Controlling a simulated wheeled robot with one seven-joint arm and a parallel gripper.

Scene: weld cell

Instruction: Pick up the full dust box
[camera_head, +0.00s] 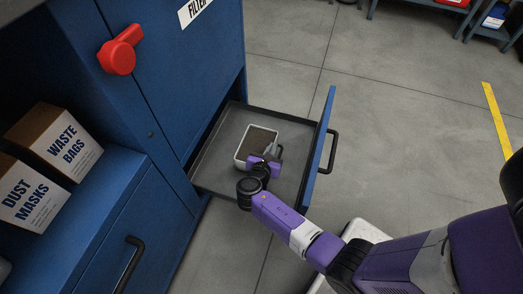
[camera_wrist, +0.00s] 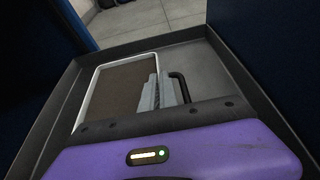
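The dust box (camera_head: 241,161) is a pale-rimmed open box filled with grey-brown dust. It sits in the pulled-out drawer (camera_head: 222,168). In the wrist view the box (camera_wrist: 115,92) is at left of centre, with a dark handle (camera_wrist: 184,88) on its right side. My gripper (camera_head: 270,151) is down in the drawer at the box's handle side. In the wrist view my gripper's grey fingers (camera_wrist: 160,88) are close together, overlapping the box's right edge just left of the handle's outer bar. Whether they pinch anything is hidden.
The blue drawer front (camera_head: 320,147) with its black handle stands to the right of my gripper. A blue cabinet (camera_head: 190,80) with a red latch (camera_head: 119,50) is at left. Cartons of waste bags (camera_head: 67,145) and dust masks (camera_head: 32,195) rest on a ledge. Open floor lies beyond.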

